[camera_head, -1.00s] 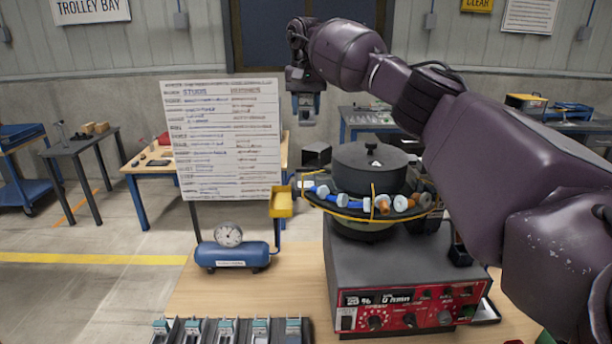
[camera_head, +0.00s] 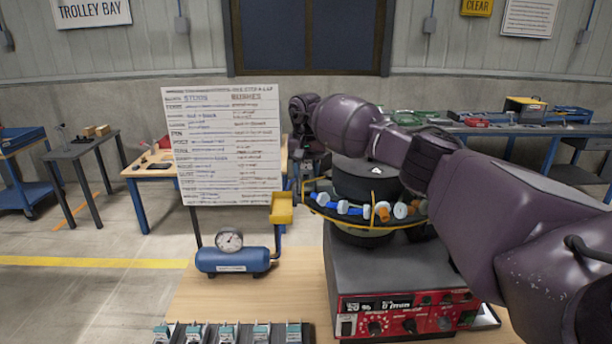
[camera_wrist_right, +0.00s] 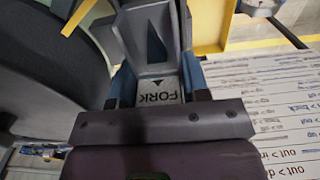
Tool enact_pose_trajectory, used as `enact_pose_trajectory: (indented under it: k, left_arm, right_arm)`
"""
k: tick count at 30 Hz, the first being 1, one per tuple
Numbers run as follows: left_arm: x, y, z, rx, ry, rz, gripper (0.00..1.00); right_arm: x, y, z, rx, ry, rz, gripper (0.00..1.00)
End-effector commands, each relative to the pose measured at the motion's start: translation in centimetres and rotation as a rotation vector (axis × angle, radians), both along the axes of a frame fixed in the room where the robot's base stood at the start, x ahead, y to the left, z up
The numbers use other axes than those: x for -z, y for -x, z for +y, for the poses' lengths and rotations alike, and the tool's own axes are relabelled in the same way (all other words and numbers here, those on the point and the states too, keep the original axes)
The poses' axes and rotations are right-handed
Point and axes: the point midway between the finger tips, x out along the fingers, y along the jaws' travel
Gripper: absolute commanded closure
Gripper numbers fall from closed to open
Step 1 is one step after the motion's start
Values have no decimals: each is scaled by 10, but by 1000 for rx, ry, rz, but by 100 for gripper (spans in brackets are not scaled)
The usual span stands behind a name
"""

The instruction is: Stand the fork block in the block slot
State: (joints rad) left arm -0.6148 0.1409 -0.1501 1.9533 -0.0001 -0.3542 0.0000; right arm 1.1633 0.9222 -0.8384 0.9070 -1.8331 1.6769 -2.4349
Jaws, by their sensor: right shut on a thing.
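The grey fork block (camera_wrist_right: 150,35) with a white FORK label shows in the right wrist view. My right gripper (camera_wrist_right: 157,88) is shut on it, with a blue finger on each side of the label. In the head view my right gripper (camera_head: 306,180) hangs behind the left edge of the bowl feeder (camera_head: 400,275). The block is hard to make out there. I cannot pick out the block slot for sure in either view. My left gripper is not in view.
Close by are the bowl's rim with several bolts (camera_head: 355,211), a yellow chute (camera_head: 282,208), and a whiteboard (camera_head: 225,150). A blue air tank with a gauge (camera_head: 233,260) stands in front. A dark rack (camera_head: 175,335) holds several blocks at the front edge.

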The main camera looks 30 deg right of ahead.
Motion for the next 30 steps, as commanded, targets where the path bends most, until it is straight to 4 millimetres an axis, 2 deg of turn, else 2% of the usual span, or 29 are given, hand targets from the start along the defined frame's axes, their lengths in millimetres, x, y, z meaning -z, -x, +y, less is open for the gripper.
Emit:
enact_pose_trajectory:
  k: [4,16,17,21,30]
  left_arm:
    - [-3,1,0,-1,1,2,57]
    - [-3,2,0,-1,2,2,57]
    - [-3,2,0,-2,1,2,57]
    - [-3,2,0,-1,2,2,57]
    - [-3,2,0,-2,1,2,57]
  right_arm:
    - [17,0,0,1,-1,-1,88]
    - [22,0,0,1,0,-1,88]
    - [22,0,0,1,0,0,53]
    - [22,0,0,0,0,0,32]
    - [20,0,0,0,0,-1,32]
